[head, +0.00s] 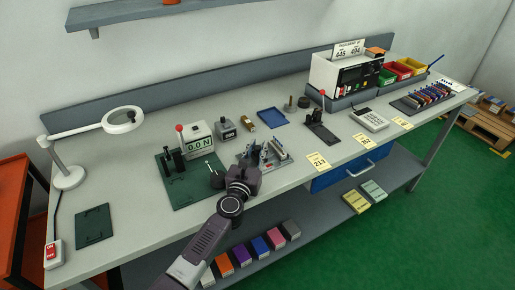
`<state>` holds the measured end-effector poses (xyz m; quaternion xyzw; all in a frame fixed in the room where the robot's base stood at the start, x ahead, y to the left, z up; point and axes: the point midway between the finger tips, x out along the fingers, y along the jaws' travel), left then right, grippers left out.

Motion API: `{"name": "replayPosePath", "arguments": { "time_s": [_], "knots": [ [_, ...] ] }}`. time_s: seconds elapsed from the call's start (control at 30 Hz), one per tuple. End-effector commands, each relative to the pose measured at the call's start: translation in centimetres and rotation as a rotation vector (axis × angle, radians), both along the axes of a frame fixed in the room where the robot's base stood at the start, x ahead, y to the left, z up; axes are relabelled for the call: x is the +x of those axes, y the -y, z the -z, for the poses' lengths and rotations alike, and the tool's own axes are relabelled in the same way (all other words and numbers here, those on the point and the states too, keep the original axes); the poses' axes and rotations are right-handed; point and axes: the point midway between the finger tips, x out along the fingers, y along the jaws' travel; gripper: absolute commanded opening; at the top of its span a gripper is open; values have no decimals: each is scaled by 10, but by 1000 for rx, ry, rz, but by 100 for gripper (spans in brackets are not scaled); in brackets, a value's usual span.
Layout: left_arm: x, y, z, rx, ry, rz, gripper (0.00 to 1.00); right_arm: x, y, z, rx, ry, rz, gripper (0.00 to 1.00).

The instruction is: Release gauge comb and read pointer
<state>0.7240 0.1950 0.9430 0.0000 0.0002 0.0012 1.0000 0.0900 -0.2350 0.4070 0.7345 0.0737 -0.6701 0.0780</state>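My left gripper (243,178) is over the front edge of the bench, just right of a dark green plate and in front of a small grey metal fixture (270,153) with upright parts. Its fingers are too small and dark to tell whether they are open or shut. The green base plate (180,192) carries a box gauge reading 0.0 N (199,141) and a red-knobbed lever (180,130). I cannot make out which part is the gauge comb, nor any pointer. My arm hides part of the bench front. My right gripper is not in view.
A magnifier lamp (122,119) and red switch box (53,254) stand at left. A second red-knobbed lever device (321,118), blue tray (272,118) and yellow cards (318,162) lie rightward. A rack of coloured bins (404,69) stands at back right. Bare bench lies at left centre.

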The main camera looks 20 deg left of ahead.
Motion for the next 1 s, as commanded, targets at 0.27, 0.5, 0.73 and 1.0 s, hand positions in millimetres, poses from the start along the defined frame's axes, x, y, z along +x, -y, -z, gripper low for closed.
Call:
{"name": "replayPosePath", "arguments": {
  "time_s": [0.27,0.5,0.73,1.0],
  "knots": [
    [0,0,0,0,0,0,0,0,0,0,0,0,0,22],
    [1,1,0,-1,0,0,0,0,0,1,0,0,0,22],
    [9,9,1,-2,0,0,0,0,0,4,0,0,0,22],
    [8,8,1,0,-1,0,27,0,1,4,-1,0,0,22]
  ]
}}
